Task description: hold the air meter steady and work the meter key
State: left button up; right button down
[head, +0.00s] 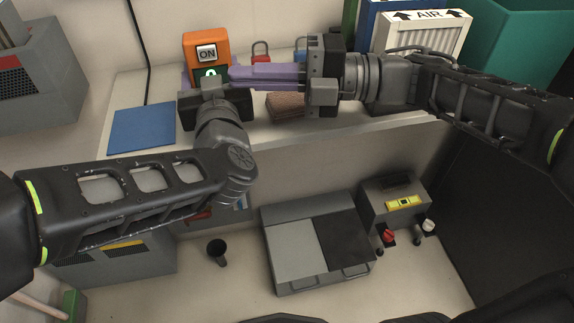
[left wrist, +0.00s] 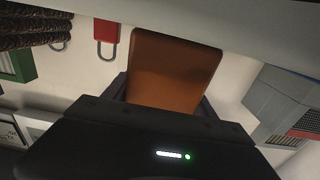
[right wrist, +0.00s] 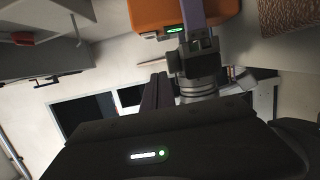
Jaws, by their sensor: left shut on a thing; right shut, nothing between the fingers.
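The air meter (head: 206,44) is an orange box standing upright on the bench, with an "ON" display (head: 207,53) and a green lit part (head: 210,72) below it. My left gripper (head: 209,76) is shut on the meter, a finger at each side. The left wrist view shows the orange casing (left wrist: 172,68) between those fingers. My right gripper (head: 232,74) is shut and empty, its purple fingers pointing left, tips just right of the meter's lower front. I cannot tell if they touch it. The meter's base is hidden by my left gripper. The meter also shows in the right wrist view (right wrist: 150,14).
A blue mat (head: 142,128) lies left of the meter. A brown block (head: 285,106) sits below my right fingers. A red padlock (head: 261,53) is behind. A white AIR box (head: 425,36) and teal bin (head: 520,45) stand right. Grey cases are on the floor.

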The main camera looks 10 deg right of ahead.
jog(key=v, duration=1.7)
jog(key=s+a+f+m+g+h, duration=0.1)
jog(key=a+f+m, duration=0.2)
jog(key=f+m, duration=0.55)
jog(key=s+a+f+m+g+h, duration=0.1)
jog(key=a+f+m+h, duration=0.15)
jog(key=f+m, duration=0.65)
jog(key=w+a+f+m+t+h, duration=0.2)
jog(key=w+a+f+m+t, duration=0.2)
jog(key=w+f, duration=0.8)
jog(key=shift+w+m+t+h, duration=0.35)
jog(key=shift+m+t, duration=0.2)
jog(key=shift+t, duration=0.65)
pick_arm(q)
jog(key=o, duration=1.7)
